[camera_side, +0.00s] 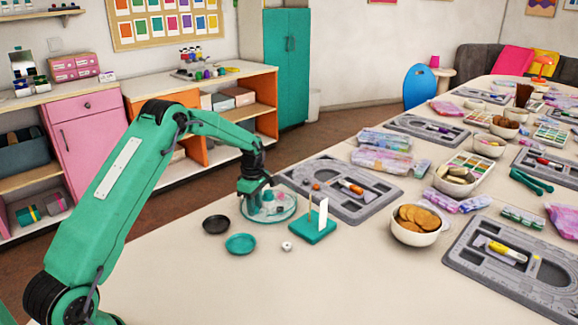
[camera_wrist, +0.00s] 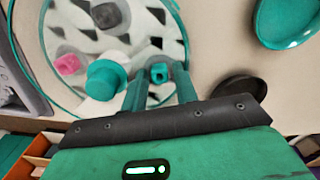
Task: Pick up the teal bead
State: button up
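In the wrist view a small teal bead (camera_wrist: 159,73) with a dark hole lies in a clear round dish (camera_wrist: 186,42). The two green fingers of my gripper (camera_wrist: 160,78) are apart, one on each side of this bead, with narrow gaps; contact is not clear. A larger teal round piece (camera_wrist: 107,78) lies just left of the fingers. A pink bead (camera_wrist: 70,63) and a dark grey bead (camera_wrist: 108,15) are also in the dish. In the side view my gripper (camera_side: 257,204) is lowered at the left of the clear dish (camera_side: 284,216); the small bead is hidden there.
A black saucer (camera_side: 215,224) and a teal saucer (camera_side: 241,243) stand left of the dish. A white bead (camera_side: 287,246) lies in front. A teal stand with a white card (camera_side: 315,228) and a grey bead board (camera_side: 372,205) are right.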

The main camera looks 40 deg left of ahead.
aim_at(256, 208)
grip_shut()
jog(key=shift+r, duration=0.15)
jog(key=shift+r, duration=0.55)
jog(key=r, duration=0.3)
jog(key=shift+d+r, duration=0.1)
jog(key=shift+d, duration=0.2)
jog(key=s+d+r, duration=0.2)
jog(key=d+r, duration=0.4)
jog(key=d, duration=0.5)
jog(key=shift+r, duration=0.25)
